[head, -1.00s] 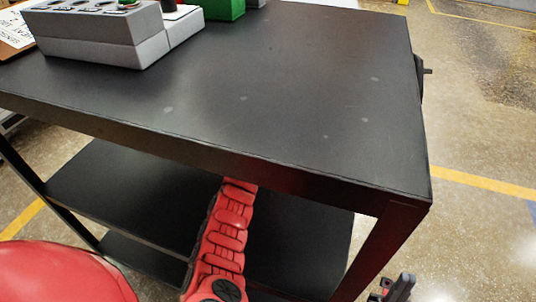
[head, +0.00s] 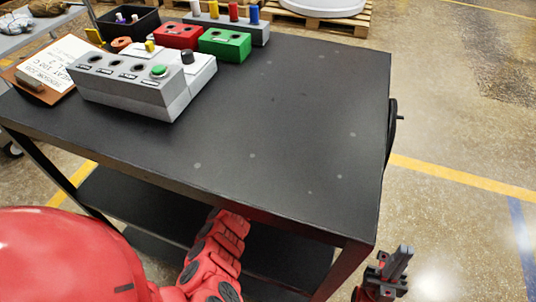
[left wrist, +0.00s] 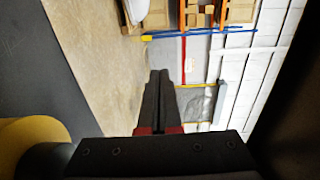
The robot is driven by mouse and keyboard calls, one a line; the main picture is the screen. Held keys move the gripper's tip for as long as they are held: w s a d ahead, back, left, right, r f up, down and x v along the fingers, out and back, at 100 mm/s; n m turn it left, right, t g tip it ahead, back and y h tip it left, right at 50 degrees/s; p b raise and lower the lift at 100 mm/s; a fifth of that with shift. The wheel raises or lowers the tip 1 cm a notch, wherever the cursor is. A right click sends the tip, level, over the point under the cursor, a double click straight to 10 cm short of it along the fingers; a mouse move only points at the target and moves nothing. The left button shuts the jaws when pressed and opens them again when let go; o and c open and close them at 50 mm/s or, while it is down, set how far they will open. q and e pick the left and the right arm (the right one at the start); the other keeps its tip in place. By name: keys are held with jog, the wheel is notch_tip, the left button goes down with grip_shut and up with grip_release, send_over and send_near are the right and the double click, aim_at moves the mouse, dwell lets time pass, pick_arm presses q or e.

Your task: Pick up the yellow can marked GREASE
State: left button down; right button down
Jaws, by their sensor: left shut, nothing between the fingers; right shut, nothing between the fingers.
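I see no can with a readable GREASE marking in either view. In the left wrist view, a yellow rounded shape (left wrist: 28,143) shows at the lower left edge, partly cut off; I cannot tell what it is. My left gripper (left wrist: 160,78) is shut and empty, its dark fingers together. My left gripper does not show in the head view. My right gripper (head: 399,258) is shut and empty, off the right front corner of the black cart, below its top.
The black cart's top (head: 300,120) is clear at the middle and right. At its back left stand a grey button box (head: 130,85), a red block (head: 178,36), a green block (head: 224,44), a grey peg rack (head: 225,24), a black bin (head: 125,22) and a clipboard (head: 60,70).

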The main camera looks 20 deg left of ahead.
pick_arm(q)
jog(key=s+p, duration=0.2)
jog(key=p, duration=0.1)
jog(key=s+p, duration=0.2)
jog(key=p, duration=0.2)
jog(key=s+r+p, duration=0.1)
jog(key=s+p, duration=0.1)
jog(key=p, duration=0.1)
jog(key=shift+s+a+p, duration=0.2)
jog(key=shift+s+p, duration=0.15)
jog(key=shift+s, duration=0.05)
jog(key=s+f+p, duration=0.1)
jog(key=s+p, duration=0.6)
jog(key=s, duration=0.3)
jog(key=f+b, duration=1)
jog(key=b, duration=0.1)
jog(key=shift+w+a+f, duration=0.15)
jog(key=shift+w, duration=0.15)
jog(key=shift+f+b, duration=0.2)
jog(key=shift+b, duration=0.2)
jog(key=shift+w+r, duration=0.35)
jog(key=shift+w, duration=0.2)
